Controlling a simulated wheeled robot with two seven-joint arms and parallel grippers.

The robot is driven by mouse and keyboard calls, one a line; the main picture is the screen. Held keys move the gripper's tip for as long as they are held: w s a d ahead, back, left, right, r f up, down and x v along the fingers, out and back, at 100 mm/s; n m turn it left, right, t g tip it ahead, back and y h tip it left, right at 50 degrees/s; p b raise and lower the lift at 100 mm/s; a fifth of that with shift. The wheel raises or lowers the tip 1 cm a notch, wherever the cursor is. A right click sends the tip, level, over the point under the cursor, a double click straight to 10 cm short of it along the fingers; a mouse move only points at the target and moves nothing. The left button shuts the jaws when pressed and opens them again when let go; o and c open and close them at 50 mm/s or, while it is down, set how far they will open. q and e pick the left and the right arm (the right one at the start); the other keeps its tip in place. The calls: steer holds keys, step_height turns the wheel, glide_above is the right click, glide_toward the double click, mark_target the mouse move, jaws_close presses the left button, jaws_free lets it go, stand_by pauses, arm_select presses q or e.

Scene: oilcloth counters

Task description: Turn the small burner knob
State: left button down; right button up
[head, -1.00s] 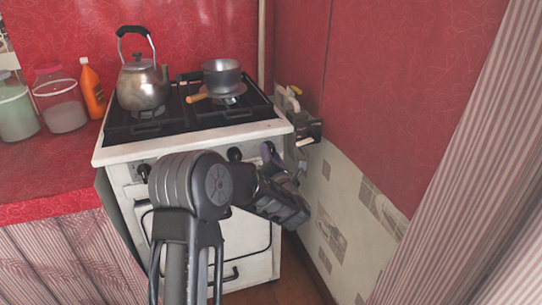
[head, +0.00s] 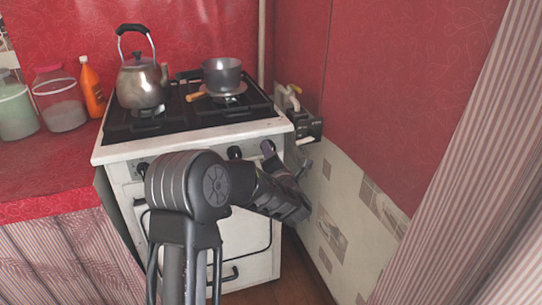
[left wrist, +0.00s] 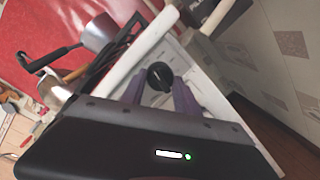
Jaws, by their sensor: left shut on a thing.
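The white stove (head: 245,240) has black knobs along its front panel. One knob (left wrist: 160,76) sits between the two purple fingers of my left gripper (left wrist: 160,84) in the left wrist view, and the gripper is shut on it. In the head view my left gripper (head: 284,160) is at the right end of the front panel, and its body hides the held knob. Two other knobs show there, one at the panel's left (head: 143,169) and one near its middle (head: 234,153). My right gripper is not in view.
Jars and an orange bottle (head: 92,88) stand on the red counter at left. The tiled wall (head: 345,215) is close on the right.

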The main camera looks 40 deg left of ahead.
arm_select(q)
steer(key=shift+w+d+r+m+g+y+p, duration=0.1)
steer(key=shift+m+g+p, duration=0.25)
steer(key=shift+m+p, duration=1.4)
steer(key=shift+f+m+g+y+p, duration=0.1)
steer(key=shift+m+g+p, duration=0.3)
steer(key=shift+m, duration=2.5)
steer(key=shift+w+d+r+m+g+y+p, duration=0.1)
steer(key=shift+m+g+p, duration=0.25)
steer(key=shift+m+p, duration=1.4)
steer(key=shift+m+b, duration=0.65)
steer(key=shift+m, duration=0.05)
steer(key=c, duration=0.9)
jaws_free()
steer(key=shift+a, duration=0.1)
steer(key=v, duration=0.8)
